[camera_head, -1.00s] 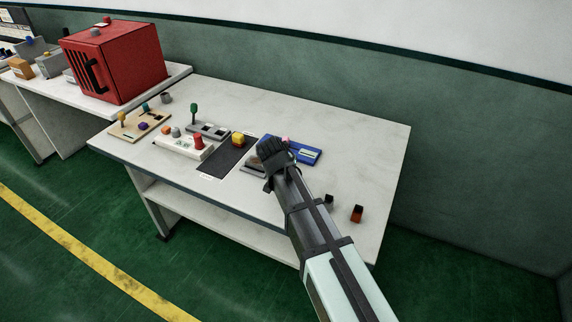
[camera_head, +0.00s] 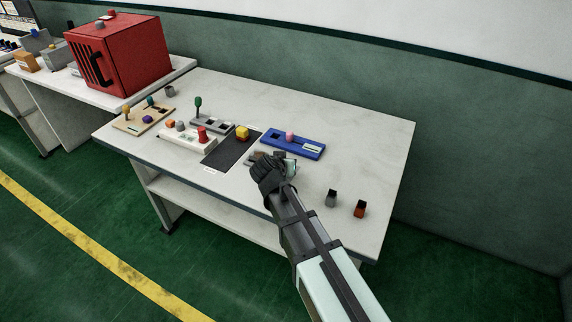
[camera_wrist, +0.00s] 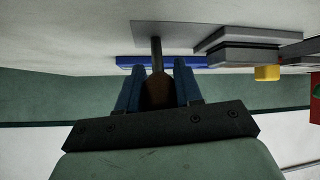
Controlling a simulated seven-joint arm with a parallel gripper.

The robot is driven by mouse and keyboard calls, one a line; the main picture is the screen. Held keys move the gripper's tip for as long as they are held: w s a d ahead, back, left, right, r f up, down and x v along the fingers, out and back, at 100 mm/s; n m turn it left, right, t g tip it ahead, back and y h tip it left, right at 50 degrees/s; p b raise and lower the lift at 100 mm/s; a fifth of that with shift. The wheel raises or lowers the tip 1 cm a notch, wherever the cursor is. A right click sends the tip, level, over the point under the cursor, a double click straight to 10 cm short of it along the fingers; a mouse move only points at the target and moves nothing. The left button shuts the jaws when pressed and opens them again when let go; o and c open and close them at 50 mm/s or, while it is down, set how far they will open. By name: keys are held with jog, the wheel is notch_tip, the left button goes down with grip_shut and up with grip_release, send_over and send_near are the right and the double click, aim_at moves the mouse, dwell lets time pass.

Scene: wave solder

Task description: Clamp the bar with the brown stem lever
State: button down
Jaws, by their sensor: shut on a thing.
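The brown knob (camera_wrist: 158,90) of the stem lever sits between the two blue fingers of my gripper (camera_wrist: 158,88) in the wrist view, and the gripper is shut on it. The lever's dark stem (camera_wrist: 156,52) runs from the knob to a grey plate (camera_wrist: 175,33). A grey stepped block (camera_wrist: 238,50) is beside the stem in the wrist view; I cannot tell whether it is the bar. In the head view my gripper (camera_head: 271,171) is over the front part of the bench and hides the lever and most of its base.
A blue panel (camera_head: 310,152) with a pink knob (camera_head: 290,135) lies just behind the gripper. A black mat (camera_head: 222,157) with a yellow block (camera_head: 242,132) is to the left. Two small blocks, grey (camera_head: 331,198) and red-brown (camera_head: 360,209), stand to the right.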

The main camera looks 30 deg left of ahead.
jog(key=c, duration=0.8)
grip_release()
jog(key=v, duration=1.3)
jog(key=shift+s+r, duration=0.15)
jog(key=shift+s, duration=0.2)
